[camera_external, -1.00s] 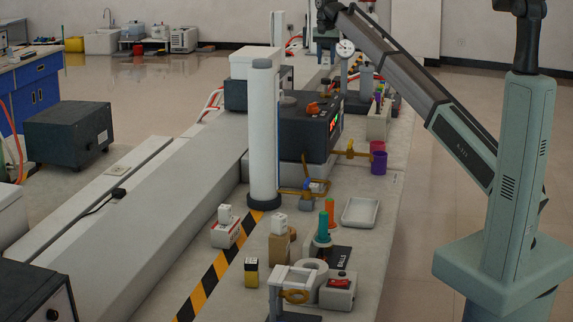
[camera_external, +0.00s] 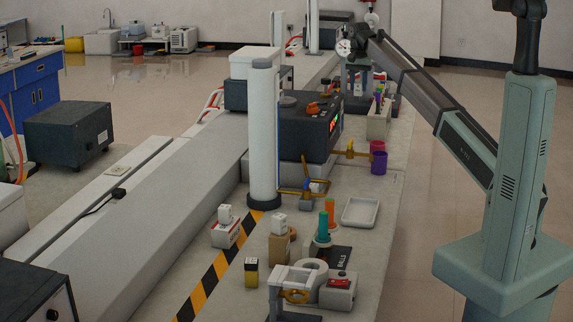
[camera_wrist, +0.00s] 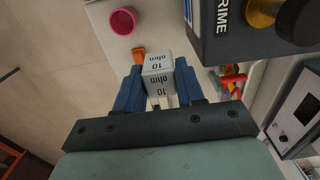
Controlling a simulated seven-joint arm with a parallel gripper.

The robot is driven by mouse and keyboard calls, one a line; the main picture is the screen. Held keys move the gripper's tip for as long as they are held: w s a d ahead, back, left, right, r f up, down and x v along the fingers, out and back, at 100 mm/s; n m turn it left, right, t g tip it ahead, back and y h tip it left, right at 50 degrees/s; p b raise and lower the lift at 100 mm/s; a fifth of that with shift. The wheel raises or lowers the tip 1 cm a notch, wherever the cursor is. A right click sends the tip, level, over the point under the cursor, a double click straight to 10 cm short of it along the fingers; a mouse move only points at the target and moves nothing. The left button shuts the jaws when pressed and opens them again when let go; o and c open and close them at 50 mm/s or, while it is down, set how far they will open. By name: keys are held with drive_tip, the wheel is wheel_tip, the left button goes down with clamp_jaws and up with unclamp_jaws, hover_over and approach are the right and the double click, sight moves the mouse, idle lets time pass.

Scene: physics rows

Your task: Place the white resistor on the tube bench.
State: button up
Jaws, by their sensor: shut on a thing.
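The white resistor (camera_wrist: 158,74), a pale block marked "10 ohm", is held between the two blue fingers of my gripper (camera_wrist: 159,86) in the wrist view. The fingers press on its left and right sides. The fingers and resistor are too small and cluttered there to make out clearly. I cannot tell which part is the tube bench.
A dark box with a red display (camera_external: 312,128), a purple cup (camera_external: 379,162) and a white tray (camera_external: 361,212) stand on the bench. A tall white column (camera_external: 262,130) rises mid-bench. In the wrist view a pink cup (camera_wrist: 123,20) and a dark "PRIME" box (camera_wrist: 235,35) lie beyond the fingers.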

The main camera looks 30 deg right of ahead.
wheel_tip(320, 180, down, 25)
drive_tip(key=shift+r, duration=0.2)
idle(0.6)
drive_tip(key=o, duration=1)
drive_tip(key=shift+f, duration=0.1)
wheel_tip(320, 180, up, 12)
drive_tip(key=shift+r, duration=0.15)
